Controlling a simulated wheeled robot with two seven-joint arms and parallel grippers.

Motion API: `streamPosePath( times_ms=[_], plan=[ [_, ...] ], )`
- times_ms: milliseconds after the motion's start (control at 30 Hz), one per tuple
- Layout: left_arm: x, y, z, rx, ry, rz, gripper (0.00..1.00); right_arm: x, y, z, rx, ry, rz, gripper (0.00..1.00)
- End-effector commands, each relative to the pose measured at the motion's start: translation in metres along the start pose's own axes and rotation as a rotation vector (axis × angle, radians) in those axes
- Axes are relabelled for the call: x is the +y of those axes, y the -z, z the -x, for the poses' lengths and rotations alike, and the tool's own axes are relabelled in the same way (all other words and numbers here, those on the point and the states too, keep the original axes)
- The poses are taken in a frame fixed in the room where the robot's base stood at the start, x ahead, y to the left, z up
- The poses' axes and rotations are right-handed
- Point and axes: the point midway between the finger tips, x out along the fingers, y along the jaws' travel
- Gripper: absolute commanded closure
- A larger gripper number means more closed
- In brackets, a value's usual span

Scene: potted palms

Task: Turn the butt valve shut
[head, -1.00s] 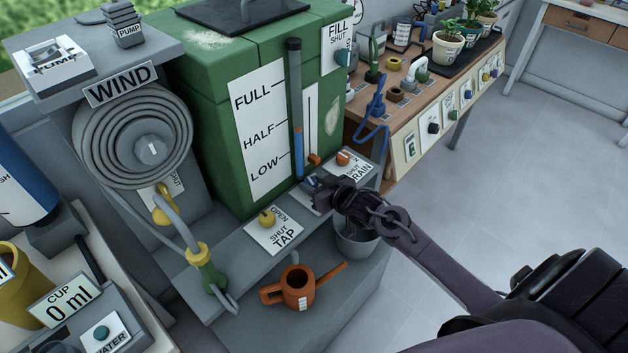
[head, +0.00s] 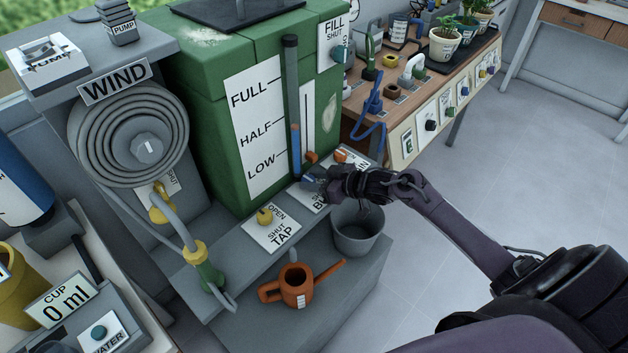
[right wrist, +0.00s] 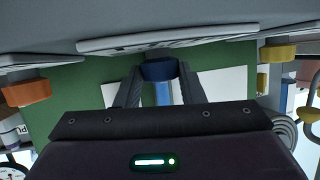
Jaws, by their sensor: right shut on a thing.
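The butt valve is a blue knob (head: 310,182) on a white plate (head: 309,198) lettered "SHUT" and partly "B", on the grey ledge in front of the green butt (head: 215,120). My right gripper (head: 321,183) reaches in from the right and is shut on this knob. In the right wrist view the blue knob (right wrist: 158,70) sits between the two dark fingers. The gripper and wrist hide part of the plate, so the knob's setting is hard to read. My left gripper is not in view.
A yellow tap knob (head: 264,216) is to the left on the ledge; an orange drain knob (head: 340,156) is close behind the gripper. A grey bucket (head: 358,232) stands below my wrist, with an orange watering can (head: 297,285) beside it. The floor at right is clear.

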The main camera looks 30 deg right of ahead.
Motion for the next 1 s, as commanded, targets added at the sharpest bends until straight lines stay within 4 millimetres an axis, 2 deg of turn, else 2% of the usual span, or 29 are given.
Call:
streamPosePath(
  times_ms=[167, 200, 333, 667, 767, 1000],
  plan=[
    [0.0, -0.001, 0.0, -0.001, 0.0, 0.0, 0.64, -0.001, 0.0, 0.0, 0.0, 0.001, 0.0, 0.88],
    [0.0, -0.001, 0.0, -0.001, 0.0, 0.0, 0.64, -0.001, 0.0, 0.0, 0.001, 0.001, 0.0, 0.59],
    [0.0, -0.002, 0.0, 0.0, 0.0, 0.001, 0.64, 0.0, 0.0, 0.0, 0.0, 0.0, 0.0, 0.43],
    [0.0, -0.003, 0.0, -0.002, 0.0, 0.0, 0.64, 0.0, 0.0, 0.003, -0.001, -0.001, 0.0, 0.43],
    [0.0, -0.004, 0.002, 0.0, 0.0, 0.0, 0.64, 0.0, 0.0, 0.014, -0.001, -0.001, 0.001, 0.43],
    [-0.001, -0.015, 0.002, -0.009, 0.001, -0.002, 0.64, -0.001, -0.001, 0.054, -0.003, 0.0, 0.001, 0.43]
  ],
)
